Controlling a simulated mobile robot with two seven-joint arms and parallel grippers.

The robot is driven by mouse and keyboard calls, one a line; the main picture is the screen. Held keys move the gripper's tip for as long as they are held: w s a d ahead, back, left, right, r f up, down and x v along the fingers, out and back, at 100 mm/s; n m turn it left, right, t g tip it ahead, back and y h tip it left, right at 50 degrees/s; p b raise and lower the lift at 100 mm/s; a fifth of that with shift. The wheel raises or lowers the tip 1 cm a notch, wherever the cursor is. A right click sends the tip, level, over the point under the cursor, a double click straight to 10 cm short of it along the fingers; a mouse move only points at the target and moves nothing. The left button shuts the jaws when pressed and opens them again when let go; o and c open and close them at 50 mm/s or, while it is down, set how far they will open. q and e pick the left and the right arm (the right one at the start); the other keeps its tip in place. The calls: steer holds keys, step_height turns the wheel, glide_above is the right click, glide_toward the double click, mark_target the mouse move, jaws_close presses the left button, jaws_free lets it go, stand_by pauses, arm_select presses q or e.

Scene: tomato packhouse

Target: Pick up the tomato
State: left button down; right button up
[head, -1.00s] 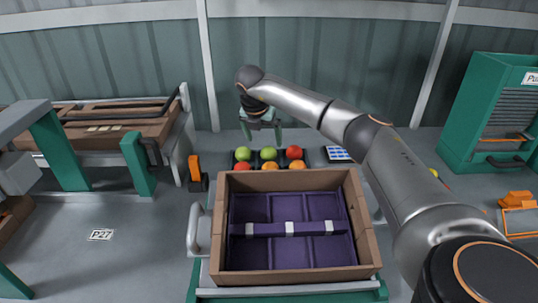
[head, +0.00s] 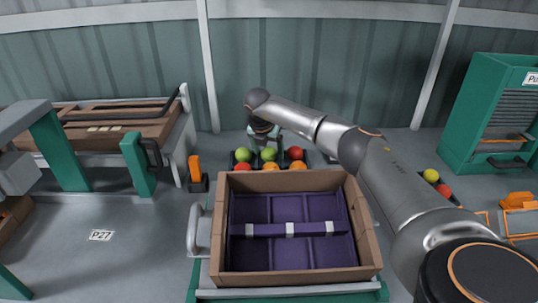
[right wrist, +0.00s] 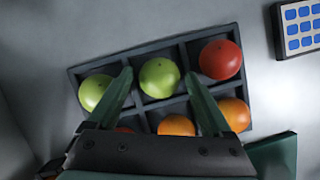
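A dark divided tray (head: 310,158) behind the crate holds several tomatoes. Its far row has a green tomato (head: 243,155), a middle green tomato (head: 268,154) and a red tomato (head: 295,153). The near row has two orange tomatoes (head: 298,166) and a reddish one (head: 242,167), partly hidden in the right wrist view. My right gripper (right wrist: 158,73) is open over the tray. Its green fingers appear on either side of the middle green tomato (right wrist: 159,78), with nothing held. Whether they touch it is unclear. My left gripper is not in view.
A brown crate (head: 368,236) with a purple divided insert stands in front of the tray. A blue-buttoned keypad (right wrist: 301,28) lies right of the tray. A yellow tomato (head: 430,175) and a red tomato (head: 444,190) sit farther right, beyond my arm.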

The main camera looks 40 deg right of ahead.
steer(key=c, duration=0.7)
steer(key=shift+r, duration=0.1)
